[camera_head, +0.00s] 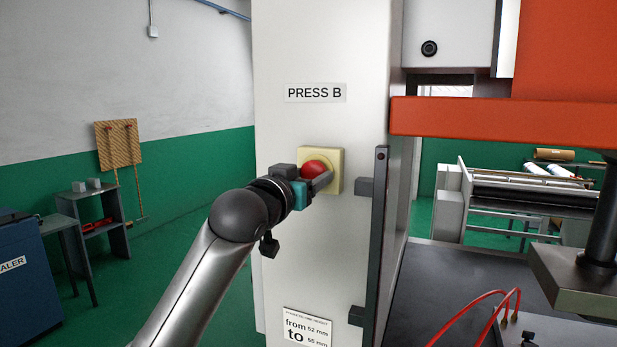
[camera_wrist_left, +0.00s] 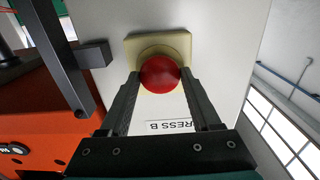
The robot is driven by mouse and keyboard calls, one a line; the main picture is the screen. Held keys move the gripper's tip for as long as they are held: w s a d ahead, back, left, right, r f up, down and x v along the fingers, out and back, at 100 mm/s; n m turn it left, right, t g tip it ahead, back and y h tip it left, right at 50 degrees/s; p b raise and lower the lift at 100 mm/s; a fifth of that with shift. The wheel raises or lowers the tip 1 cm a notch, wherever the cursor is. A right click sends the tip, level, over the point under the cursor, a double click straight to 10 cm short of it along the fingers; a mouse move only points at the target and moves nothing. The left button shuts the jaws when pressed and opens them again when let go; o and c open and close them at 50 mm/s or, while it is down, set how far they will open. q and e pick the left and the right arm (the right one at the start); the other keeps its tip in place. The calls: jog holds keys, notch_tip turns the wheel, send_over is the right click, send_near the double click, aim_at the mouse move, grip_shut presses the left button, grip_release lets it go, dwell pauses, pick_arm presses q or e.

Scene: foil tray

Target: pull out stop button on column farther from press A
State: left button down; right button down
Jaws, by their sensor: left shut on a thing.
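The red stop button (camera_head: 314,169) sits on a yellow square plate (camera_head: 337,170) on the white column (camera_head: 320,240) labelled PRESS B (camera_head: 315,93). My left gripper (camera_head: 308,177) is at the button, with its fingers on either side of it. In the left wrist view the red button (camera_wrist_left: 160,74) lies between the two dark fingertips of the left gripper (camera_wrist_left: 160,80), in front of the yellow plate (camera_wrist_left: 178,42). The gripper is shut on the button. Whether the button is in or out cannot be told. My right gripper is not in view.
A dark vertical bar (camera_head: 380,250) runs along the column's right edge. An orange press part (camera_head: 490,118) is at the right, above a dark table (camera_head: 440,290) with red hoses (camera_head: 480,305). A blue cabinet (camera_head: 25,285) and a small shelf (camera_head: 95,215) stand at the left.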

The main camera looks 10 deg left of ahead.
pick_arm(q)
jog(key=shift+s+f, duration=0.1)
jog(key=shift+s, duration=0.45)
jog(key=shift+c, duration=2.3)
grip_release()
jog(key=shift+a, duration=0.1)
jog(key=o, duration=0.3)
jog(key=shift+s, duration=0.2)
jog(key=shift+o, duration=0.3)
jog(key=shift+w, duration=0.1)
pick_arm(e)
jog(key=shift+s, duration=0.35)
